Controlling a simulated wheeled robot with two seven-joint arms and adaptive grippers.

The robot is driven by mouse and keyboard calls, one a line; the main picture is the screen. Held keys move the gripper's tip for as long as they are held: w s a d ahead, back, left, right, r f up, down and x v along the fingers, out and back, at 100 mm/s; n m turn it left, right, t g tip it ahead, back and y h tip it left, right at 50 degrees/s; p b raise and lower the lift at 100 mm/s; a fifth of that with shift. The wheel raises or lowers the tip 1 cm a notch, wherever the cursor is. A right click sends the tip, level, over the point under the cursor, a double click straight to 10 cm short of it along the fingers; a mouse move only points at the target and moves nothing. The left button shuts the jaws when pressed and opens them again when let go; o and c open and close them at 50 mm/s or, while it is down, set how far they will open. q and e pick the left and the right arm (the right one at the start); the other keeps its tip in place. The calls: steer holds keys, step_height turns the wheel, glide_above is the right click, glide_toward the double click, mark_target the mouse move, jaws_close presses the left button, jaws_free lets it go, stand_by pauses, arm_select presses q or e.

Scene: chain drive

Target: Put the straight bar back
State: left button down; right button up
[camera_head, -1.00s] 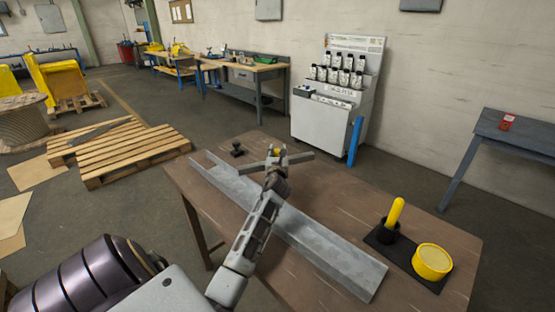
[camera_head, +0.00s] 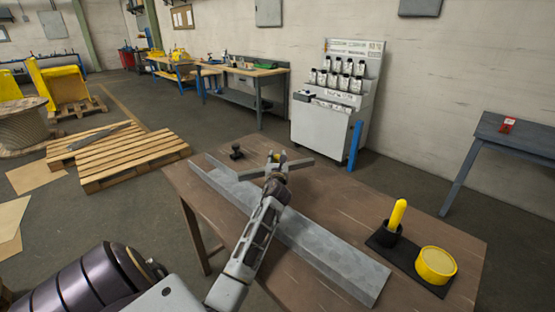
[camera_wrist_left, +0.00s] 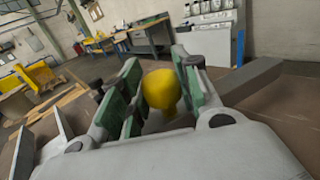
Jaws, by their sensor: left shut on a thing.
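My left gripper (camera_head: 276,159) is shut on a yellow knob, which shows between the green-padded fingers in the left wrist view (camera_wrist_left: 161,90). A short straight grey bar (camera_head: 299,166) runs crosswise just below the fingers in the head view. It also shows to the right of the fingers in the left wrist view (camera_wrist_left: 252,77). The fingers hide its middle, so I cannot tell whether the knob is fixed to it. The bar is over the far part of the table, at the long metal channel; whether it touches the table is unclear. My right gripper is not in view.
The long grey metal channel (camera_head: 330,262) lies diagonally across the brown table (camera_head: 440,228). A black mat (camera_head: 382,244) at the right carries a black cup with a yellow stick (camera_head: 398,212) and a yellow tin (camera_head: 435,264). A small black object (camera_head: 236,151) stands at the far left corner.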

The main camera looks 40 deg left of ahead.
arm_select(q)
steer(key=shift+f, duration=0.15)
steer(key=c, duration=1.1)
jaws_free()
steer(key=shift+o, duration=0.2)
steer(key=shift+f, duration=0.1)
steer(key=shift+r, duration=0.45)
steer(key=v, duration=1.2)
